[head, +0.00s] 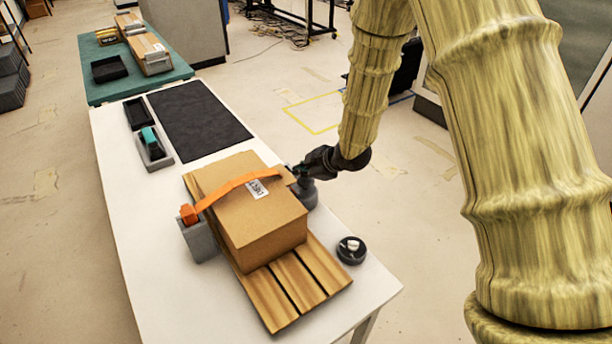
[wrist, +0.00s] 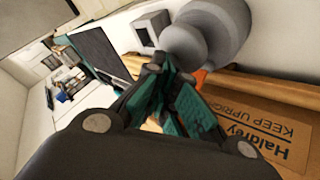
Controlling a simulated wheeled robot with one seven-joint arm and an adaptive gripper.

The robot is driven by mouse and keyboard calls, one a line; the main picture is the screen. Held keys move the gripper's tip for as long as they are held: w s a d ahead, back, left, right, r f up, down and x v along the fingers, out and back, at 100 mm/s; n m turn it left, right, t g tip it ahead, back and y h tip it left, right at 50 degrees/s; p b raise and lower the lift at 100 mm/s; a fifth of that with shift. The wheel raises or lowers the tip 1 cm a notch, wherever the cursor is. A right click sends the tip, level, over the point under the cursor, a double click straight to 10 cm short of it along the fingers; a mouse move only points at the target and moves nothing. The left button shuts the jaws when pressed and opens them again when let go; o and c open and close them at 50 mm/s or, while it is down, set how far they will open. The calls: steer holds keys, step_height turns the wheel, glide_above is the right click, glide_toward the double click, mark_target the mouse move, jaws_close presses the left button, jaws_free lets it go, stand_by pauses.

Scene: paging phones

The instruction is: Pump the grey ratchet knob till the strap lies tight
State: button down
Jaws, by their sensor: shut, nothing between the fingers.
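The cardboard box (head: 262,226) sits on a slatted wooden pallet (head: 318,262). An orange strap (head: 235,183) runs over its top, bowing as it drops toward an orange fitting (head: 188,214) on the left; I cannot tell how slack it is. The grey ratchet knob (head: 308,195) stands at the box's right side, partly covered by my gripper. The rounded grey knob also shows in the wrist view (wrist: 212,35). My gripper (head: 300,170) is shut and empty, its teal fingers (wrist: 162,75) close beside the knob; I cannot tell whether they touch.
A grey block (head: 199,240) stands left of the box. A round black dish (head: 351,250) with white pieces sits at the table's right edge. A black mat (head: 198,118), a black tray (head: 139,113) and a grey holder (head: 154,150) with a teal tool lie beyond the box.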

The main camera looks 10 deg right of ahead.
mark_target(304, 180)
steer(key=shift+r+p, duration=0.4)
steer(key=shift+r, duration=0.3)
steer(key=shift+r+p, duration=1.9)
steer(key=shift+r, duration=0.6)
steer(key=shift+r, duration=0.1)
